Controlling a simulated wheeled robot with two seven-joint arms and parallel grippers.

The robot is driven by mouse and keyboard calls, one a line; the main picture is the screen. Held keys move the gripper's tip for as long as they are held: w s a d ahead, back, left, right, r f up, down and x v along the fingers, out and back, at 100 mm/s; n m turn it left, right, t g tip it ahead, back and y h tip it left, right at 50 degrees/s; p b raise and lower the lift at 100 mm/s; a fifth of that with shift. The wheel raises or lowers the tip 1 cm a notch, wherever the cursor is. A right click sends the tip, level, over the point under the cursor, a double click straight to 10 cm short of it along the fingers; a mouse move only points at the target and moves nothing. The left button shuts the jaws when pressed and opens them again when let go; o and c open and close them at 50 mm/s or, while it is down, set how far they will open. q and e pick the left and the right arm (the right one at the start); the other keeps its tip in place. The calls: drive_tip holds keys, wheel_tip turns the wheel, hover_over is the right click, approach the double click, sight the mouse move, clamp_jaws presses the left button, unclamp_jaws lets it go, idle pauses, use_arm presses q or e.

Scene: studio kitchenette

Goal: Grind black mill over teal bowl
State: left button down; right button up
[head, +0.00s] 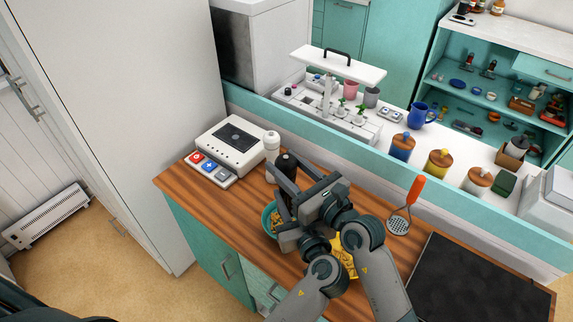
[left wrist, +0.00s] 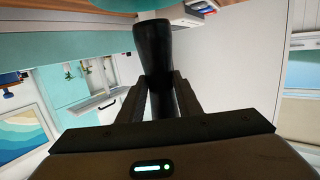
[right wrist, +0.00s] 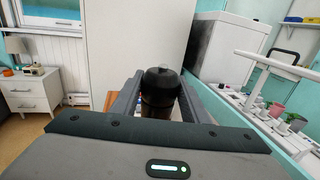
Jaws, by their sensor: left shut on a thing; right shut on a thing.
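The black mill (head: 287,163) is held in the air above the counter, its dark rounded top showing in the head view. My right gripper (right wrist: 160,92) is shut on the upper part of the black mill, seen between its fingers in the right wrist view (right wrist: 161,84). My left gripper (left wrist: 160,95) is shut on the mill's dark body (left wrist: 153,55) in the left wrist view. The teal bowl (head: 267,219) is on the wooden counter, partly hidden by my gripper, with yellowish food in it. Its teal edge also shows at the top of the left wrist view (left wrist: 100,6).
A white mill-like bottle (head: 271,144) stands close behind the black mill. A white appliance with coloured buttons (head: 230,148) is to the left. A yellow item (head: 344,256) lies partly under my arms. An orange-handled skimmer (head: 407,207) and dark hob (head: 480,285) are right.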

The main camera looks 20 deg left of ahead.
drive_tip(key=shift+m+t, duration=0.3)
drive_tip(key=shift+t, duration=0.1)
drive_tip(key=o, duration=1)
drive_tip(key=shift+o, duration=0.2)
drive_tip(key=shift+n+g, duration=0.5)
drive_tip(key=shift+g, duration=0.2)
drive_tip(key=shift+y, duration=0.3)
drive_tip(key=shift+d+n+g, duration=0.1)
drive_tip(key=shift+n+g, duration=0.2)
drive_tip(key=shift+g, duration=0.1)
drive_tip(key=v, duration=1.1)
drive_tip(key=s+r+m+y, duration=0.1)
drive_tip(key=r+m+y, duration=0.1)
drive_tip(key=m, duration=0.5)
drive_tip(key=s+r+m+g+y, duration=0.1)
drive_tip(key=s+r+m+y, duration=0.1)
drive_tip(key=r+m, duration=0.3)
drive_tip(key=m, duration=0.3)
drive_tip(key=shift+a+r+y, duration=0.25)
drive_tip(key=shift+r+y, duration=0.05)
